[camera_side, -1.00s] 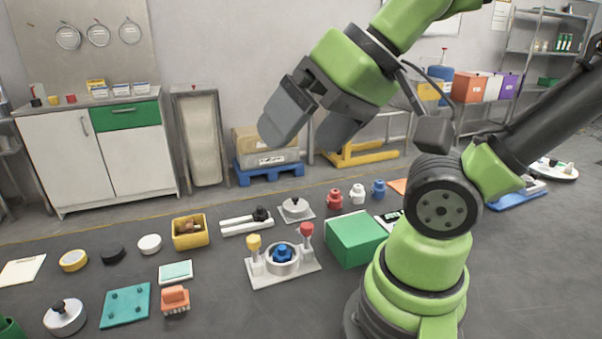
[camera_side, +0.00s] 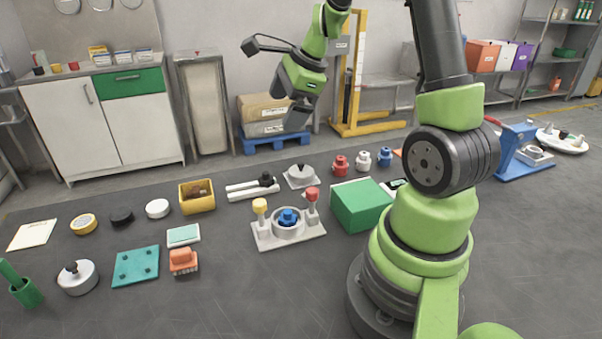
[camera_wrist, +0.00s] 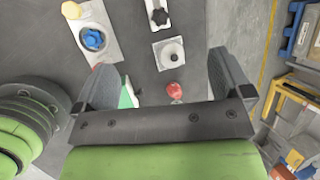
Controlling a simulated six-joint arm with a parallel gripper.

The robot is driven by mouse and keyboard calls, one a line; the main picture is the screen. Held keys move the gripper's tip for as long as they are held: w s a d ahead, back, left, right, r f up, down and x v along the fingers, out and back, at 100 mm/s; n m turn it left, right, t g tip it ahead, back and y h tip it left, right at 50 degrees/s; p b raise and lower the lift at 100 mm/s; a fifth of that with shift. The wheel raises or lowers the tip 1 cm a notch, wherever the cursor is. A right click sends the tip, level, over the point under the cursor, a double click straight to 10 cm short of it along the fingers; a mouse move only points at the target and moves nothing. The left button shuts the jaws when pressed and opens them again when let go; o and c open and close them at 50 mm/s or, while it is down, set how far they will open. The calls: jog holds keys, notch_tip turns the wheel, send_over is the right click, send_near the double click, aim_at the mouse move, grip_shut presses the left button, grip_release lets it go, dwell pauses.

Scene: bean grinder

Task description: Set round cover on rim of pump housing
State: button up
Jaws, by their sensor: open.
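The pump housing appears to be the round white ring (camera_side: 288,228) around a blue hub (camera_side: 288,217), on a white base with a yellow and a red knob. It also shows in the wrist view (camera_wrist: 93,40). The latter shows in the wrist view (camera_wrist: 170,54). My gripper (camera_side: 290,106) is open and empty, high behind the housing; its fingers frame a red bottle (camera_wrist: 175,91).
A green box (camera_side: 362,206) stands right of the housing. Red (camera_side: 340,165), white and blue bottles stand behind it. A black-knobbed slider (camera_side: 252,187), a yellow bin (camera_side: 197,196) and a teal plate (camera_side: 136,266) lie leftward.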

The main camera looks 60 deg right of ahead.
aim_at(302, 163)
jog(key=d+f+m, duration=0.3)
jog(key=f, duration=0.1)
jog(key=s+d+f+m, duration=0.1)
jog(key=d+f+m, duration=0.2)
jog(key=f, duration=0.2)
jog(key=d+f+m+g, duration=0.1)
jog(key=d+f+m, duration=0.2)
jog(key=f, duration=0.2)
jog(key=shift+s+d, duration=0.15)
jog(key=shift+s, duration=0.15)
jog(key=x, duration=0.6)
jog(key=shift+w+r, duration=0.15)
jog(key=shift+w, duration=0.05)
jog(key=c, duration=1.1)
jog(key=shift+o, duration=0.2)
